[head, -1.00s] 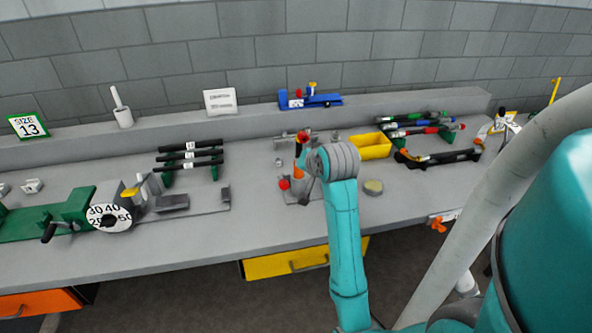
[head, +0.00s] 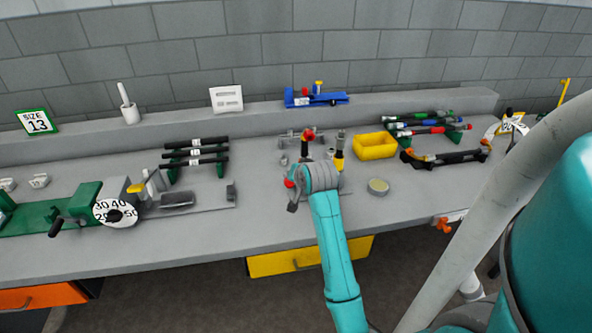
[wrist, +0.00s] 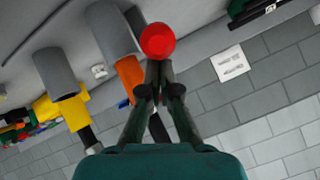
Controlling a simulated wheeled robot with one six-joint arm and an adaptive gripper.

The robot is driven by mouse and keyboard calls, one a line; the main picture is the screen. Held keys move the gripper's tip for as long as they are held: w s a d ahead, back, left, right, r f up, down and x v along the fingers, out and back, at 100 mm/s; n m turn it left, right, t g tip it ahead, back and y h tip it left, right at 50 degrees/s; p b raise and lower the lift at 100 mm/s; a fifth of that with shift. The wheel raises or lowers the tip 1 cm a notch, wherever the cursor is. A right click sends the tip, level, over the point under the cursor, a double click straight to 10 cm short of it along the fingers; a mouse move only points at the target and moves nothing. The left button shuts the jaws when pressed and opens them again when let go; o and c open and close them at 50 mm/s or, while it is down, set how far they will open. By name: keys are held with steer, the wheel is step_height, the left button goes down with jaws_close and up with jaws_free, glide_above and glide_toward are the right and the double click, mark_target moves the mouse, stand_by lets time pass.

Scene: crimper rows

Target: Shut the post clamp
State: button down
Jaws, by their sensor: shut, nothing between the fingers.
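In the wrist view my gripper (wrist: 159,68) is shut and empty, its dark fingertips right beside a red ball knob (wrist: 158,40). I cannot tell whether they touch it. An upright grey post (wrist: 110,32) with an orange collar (wrist: 130,74) stands just behind. Another grey post (wrist: 55,73) with a yellow collar (wrist: 68,110) is to its left. I cannot tell for sure which part is the post clamp or how far it is closed. In the head view my arm's wrist hides the gripper and part of the fixture; a red part (head: 308,134) and a yellow-collared post (head: 339,153) show behind it.
A rack of black tools (head: 195,152) and a green machine with a number dial (head: 115,213) are to the left. The bench front (head: 240,240) is clear.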

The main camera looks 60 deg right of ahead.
steer(key=shift+s+a+f, duration=0.25)
steer(key=shift+a+f, duration=0.05)
steer(key=shift+f, duration=0.45)
steer(key=shift+s+a+f, duration=0.3)
steer(key=shift+f, duration=0.4)
steer(key=shift+s+a+f, duration=0.25)
steer(key=shift+a+f, duration=0.05)
steer(key=shift+f, duration=0.45)
